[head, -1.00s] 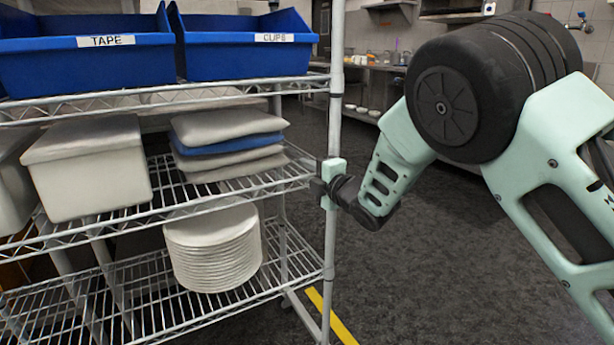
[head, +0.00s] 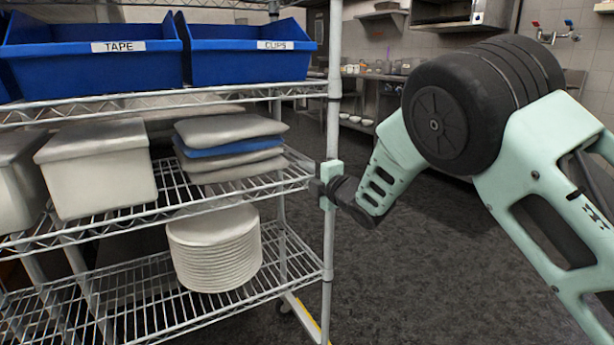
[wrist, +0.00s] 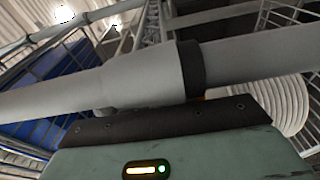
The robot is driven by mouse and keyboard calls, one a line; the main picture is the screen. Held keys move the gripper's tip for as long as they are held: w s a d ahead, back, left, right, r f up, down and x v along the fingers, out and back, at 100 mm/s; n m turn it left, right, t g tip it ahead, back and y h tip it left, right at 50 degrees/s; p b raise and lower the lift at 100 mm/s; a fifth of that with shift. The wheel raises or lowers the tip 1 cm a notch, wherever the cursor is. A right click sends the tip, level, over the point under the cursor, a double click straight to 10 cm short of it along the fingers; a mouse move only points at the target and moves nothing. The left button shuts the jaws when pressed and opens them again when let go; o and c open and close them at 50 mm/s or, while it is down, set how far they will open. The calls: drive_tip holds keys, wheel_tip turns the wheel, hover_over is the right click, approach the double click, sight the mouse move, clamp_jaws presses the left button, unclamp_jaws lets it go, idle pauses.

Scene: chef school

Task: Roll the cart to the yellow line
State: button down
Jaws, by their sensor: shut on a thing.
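The cart (head: 332,120) is a wire-shelf rack on the left of the head view. Its near right upright post crosses the wrist view (wrist: 100,88) close up. My gripper (head: 328,186) is shut on that post at about middle-shelf height. The fingertips are partly hidden by the post and the gripper body. The yellow line (head: 302,315) shows on the dark floor at the bottom, by the foot of the post. It is partly hidden behind the cart's lower frame.
The cart carries blue bins (head: 250,65) labelled TAPE and CLIPS, a lidded white box (head: 100,175), folded cloths (head: 230,150) and stacked plates (head: 213,250). Dark open floor (head: 420,270) lies to the right. A steel counter (head: 372,105) stands at the back.

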drive_tip(key=shift+s+a+f, duration=0.15)
drive_tip(key=shift+a, duration=0.05)
drive_tip(key=c, duration=1.1)
unclamp_jaws()
drive_tip(key=p+v, duration=0.1)
drive_tip(key=v, duration=1.6)
drive_tip(key=shift+s+d+p, duration=0.15)
drive_tip(key=shift+p, duration=0.2)
